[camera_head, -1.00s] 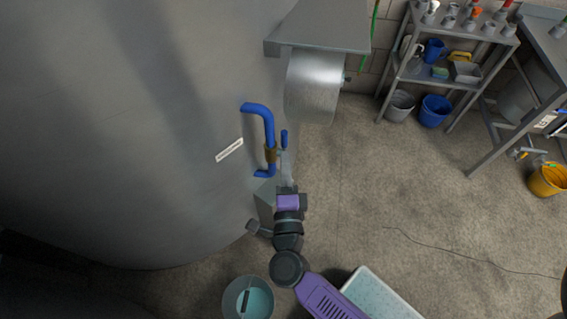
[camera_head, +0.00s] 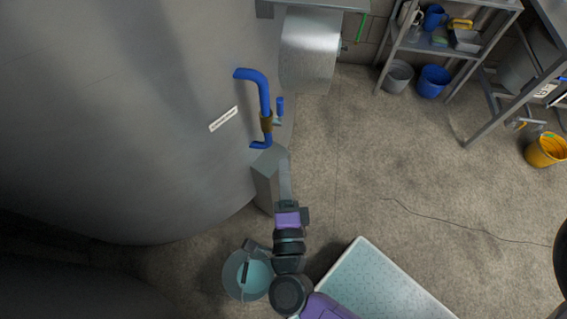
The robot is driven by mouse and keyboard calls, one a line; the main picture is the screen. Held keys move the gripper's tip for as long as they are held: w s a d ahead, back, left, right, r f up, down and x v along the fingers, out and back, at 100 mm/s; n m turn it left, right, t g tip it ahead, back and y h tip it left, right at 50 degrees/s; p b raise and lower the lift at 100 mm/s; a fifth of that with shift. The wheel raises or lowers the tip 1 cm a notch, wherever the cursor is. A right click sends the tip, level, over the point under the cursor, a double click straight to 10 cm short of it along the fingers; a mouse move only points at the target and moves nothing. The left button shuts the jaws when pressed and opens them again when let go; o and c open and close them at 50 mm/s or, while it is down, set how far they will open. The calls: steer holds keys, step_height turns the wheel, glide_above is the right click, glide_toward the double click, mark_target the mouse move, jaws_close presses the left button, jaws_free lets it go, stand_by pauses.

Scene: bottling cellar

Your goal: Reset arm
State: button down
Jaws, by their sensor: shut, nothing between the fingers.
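My arm reaches up from the bottom of the head view. My gripper (camera_head: 285,172) is at its upper end, shut and empty, with its fingers pointing up the picture. A grey box-like block (camera_head: 264,176) at the tank's foot lies just left of the gripper in the picture.
A shelf rack (camera_head: 450,52), grey and blue buckets (camera_head: 433,80) and a yellow bucket (camera_head: 546,150) stand at right. The floor between is clear.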

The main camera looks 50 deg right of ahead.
steer(key=shift+w, duration=0.1)
stand_by(0.4)
steer(key=a+r+n+t+y, duration=0.3)
steer(key=r+n+t+y, duration=0.3)
steer(key=n, duration=0.4)
steer(key=s+d+r+n+g+y, duration=0.1)
steer(key=s+n+g+y, duration=0.4)
steer(key=s+n, duration=1.1)
steer(key=shift+s+d+r+y, duration=0.2)
steer(key=shift+s+r+y, duration=0.1)
steer(key=shift+y, duration=0.7)
